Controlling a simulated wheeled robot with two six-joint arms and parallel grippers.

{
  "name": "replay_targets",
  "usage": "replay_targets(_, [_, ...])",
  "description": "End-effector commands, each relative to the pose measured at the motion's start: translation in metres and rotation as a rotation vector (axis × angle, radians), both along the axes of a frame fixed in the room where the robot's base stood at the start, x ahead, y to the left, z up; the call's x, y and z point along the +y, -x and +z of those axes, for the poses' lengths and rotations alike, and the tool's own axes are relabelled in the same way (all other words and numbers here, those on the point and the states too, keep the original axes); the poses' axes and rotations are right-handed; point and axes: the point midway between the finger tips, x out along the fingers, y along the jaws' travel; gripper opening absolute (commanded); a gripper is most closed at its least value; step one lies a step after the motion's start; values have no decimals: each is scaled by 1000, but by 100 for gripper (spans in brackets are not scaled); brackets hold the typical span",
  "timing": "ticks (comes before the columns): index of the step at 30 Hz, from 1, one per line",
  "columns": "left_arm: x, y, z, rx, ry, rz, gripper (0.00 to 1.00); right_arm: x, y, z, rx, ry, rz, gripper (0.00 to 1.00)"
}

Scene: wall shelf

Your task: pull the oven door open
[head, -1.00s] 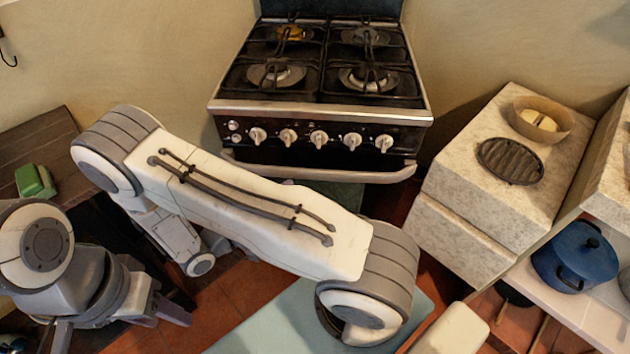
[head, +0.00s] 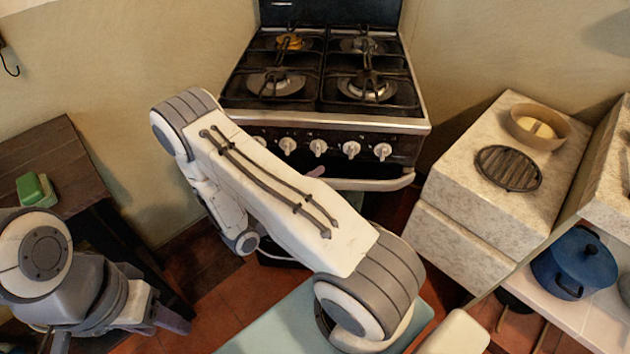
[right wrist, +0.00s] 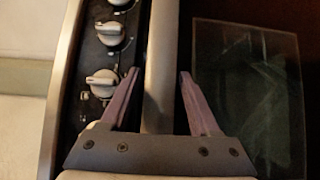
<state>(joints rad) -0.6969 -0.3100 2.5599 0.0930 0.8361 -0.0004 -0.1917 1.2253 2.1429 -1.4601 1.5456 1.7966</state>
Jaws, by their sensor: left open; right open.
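The oven (head: 400,150) is a black and steel cooker at the back, its door appearing closed. Its pale bar handle (head: 385,184) runs below the knobs, and its left part is hidden by my right arm. In the right wrist view the handle (right wrist: 161,60) passes between the two fingers of my open right gripper (right wrist: 158,74), with the dark glass of the oven door (right wrist: 250,95) to the right. In the head view only a pinkish fingertip of that gripper (head: 317,172) shows by the handle. My left gripper (head: 150,318) is open and empty at lower left, away from the oven.
A stone counter block (head: 460,205) stands close to the right of the oven, with a bowl (head: 540,127) and a grill plate (head: 508,167) on top. A blue pot (head: 575,262) is on the lower right shelf. A dark wooden table (head: 75,165) holds a green item (head: 35,189) at left.

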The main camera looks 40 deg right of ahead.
Motion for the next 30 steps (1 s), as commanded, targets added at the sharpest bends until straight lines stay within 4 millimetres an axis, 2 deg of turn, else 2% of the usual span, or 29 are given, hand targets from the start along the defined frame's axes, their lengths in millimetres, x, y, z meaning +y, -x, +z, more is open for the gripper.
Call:
replay_targets(4, [0, 0, 0, 0, 0, 0, 50, 0, 0, 0, 0, 0, 0, 62])
replay_targets(5, [0, 0, 0, 0, 0, 0, 50, 0, 0, 0, 1, 0, 0, 55])
replay_targets(9, [0, 0, 0, 0, 0, 0, 50, 0, 0, 0, 1, 0, 0, 1])
replay_targets(30, [0, 0, 0, 0, 0, 0, 50, 1, -1, 0, 0, -1, 1, 0])
